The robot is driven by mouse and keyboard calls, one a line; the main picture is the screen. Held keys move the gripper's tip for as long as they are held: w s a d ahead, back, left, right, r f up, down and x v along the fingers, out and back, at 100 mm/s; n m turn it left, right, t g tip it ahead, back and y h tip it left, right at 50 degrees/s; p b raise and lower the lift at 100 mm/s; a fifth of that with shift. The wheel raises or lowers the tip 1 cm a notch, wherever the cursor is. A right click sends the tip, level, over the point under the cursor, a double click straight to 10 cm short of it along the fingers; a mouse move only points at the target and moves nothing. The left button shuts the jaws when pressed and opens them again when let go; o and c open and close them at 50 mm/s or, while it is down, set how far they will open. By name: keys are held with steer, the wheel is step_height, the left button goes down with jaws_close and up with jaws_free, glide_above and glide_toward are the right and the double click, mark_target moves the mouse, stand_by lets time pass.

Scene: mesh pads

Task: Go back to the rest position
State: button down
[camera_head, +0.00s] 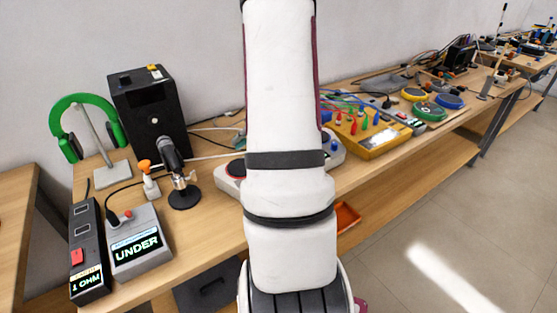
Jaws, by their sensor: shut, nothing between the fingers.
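My white arm (290,130) with dark bands stands upright across the middle of the view and runs out past the top edge. My gripper does not show in this view. The arm hides the middle of the long wooden table (215,225) and part of what lies on it.
A yellow board (372,132) and round pads (430,111) lie right. Floor (440,220) is clear.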

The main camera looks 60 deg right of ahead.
stand_by(0.8)
steer(key=a+r+n+g+y, duration=0.1)
steer(key=a+r+n, duration=0.4)
steer(key=a+n, duration=0.3)
steer(key=a+r+n+g+y+p, duration=0.1)
steer(key=a+r+n+g+y, duration=0.1)
steer(key=a+r+n, duration=0.65)
steer(key=a+r+n+g+y, duration=0.1)
steer(key=a+n, duration=0.4)
steer(key=a, duration=0.7)
steer(key=s+a+r+n+h, duration=0.2)
steer(key=s+a+n, duration=0.3)
steer(key=n, duration=0.6)
steer(key=s+a+r+n+g+h+p, duration=0.1)
steer(key=s+a+n, duration=0.3)
steer(key=s+n, duration=0.5)
steer(key=r+n+h, duration=0.1)
steer(key=n, duration=0.1)
steer(key=shift+s+a+r+n+h, duration=0.2)
steer(key=shift+a+r+n+h, duration=0.1)
steer(key=shift+a+r+n, duration=0.05)
steer(key=shift+d, duration=0.1)
